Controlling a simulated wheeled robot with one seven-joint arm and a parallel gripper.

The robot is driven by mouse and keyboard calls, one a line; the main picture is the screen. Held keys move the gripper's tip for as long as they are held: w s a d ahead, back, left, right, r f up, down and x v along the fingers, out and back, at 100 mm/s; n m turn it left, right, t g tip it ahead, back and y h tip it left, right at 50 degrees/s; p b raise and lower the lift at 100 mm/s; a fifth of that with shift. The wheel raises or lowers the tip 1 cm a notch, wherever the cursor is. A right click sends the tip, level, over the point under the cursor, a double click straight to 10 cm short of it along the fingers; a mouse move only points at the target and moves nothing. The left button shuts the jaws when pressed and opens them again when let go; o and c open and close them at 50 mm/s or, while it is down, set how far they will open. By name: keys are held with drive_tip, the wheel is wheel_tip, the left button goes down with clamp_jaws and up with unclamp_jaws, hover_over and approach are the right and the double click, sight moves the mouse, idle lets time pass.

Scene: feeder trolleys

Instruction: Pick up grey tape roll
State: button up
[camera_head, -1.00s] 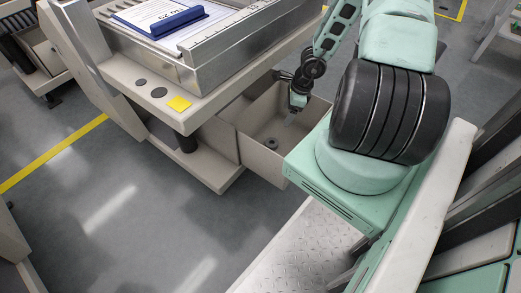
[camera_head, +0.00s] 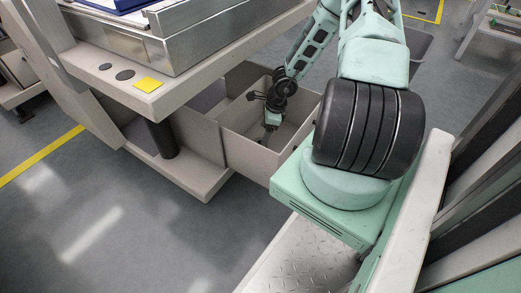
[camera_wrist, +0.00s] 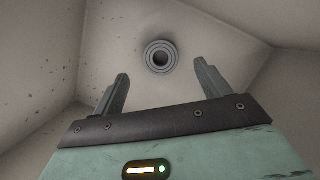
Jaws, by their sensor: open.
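The grey tape roll (camera_wrist: 160,56) lies flat on the floor of an open beige bin, its hole facing up, in the wrist view. My gripper (camera_wrist: 160,82) is open and empty. Its two fingers show below the roll to the left and right, and the roll appears centred between them, beyond the tips. No contact shows. In the head view my gripper (camera_head: 268,134) reaches down inside the bin (camera_head: 248,152). The roll is hidden there behind my gripper and arm.
The bin's walls (camera_wrist: 38,50) stand close around my gripper. A beige trolley shelf (camera_head: 190,75) with a yellow square (camera_head: 149,85) and dark discs stands left of the bin. A metal tray (camera_head: 150,45) sits on the shelf. Grey floor is clear at lower left.

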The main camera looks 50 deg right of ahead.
drive_tip(key=shift+b+x, duration=2.65)
drive_tip(key=shift+x, duration=0.2)
drive_tip(key=shift+s+d, duration=0.1)
drive_tip(key=c, duration=1.1)
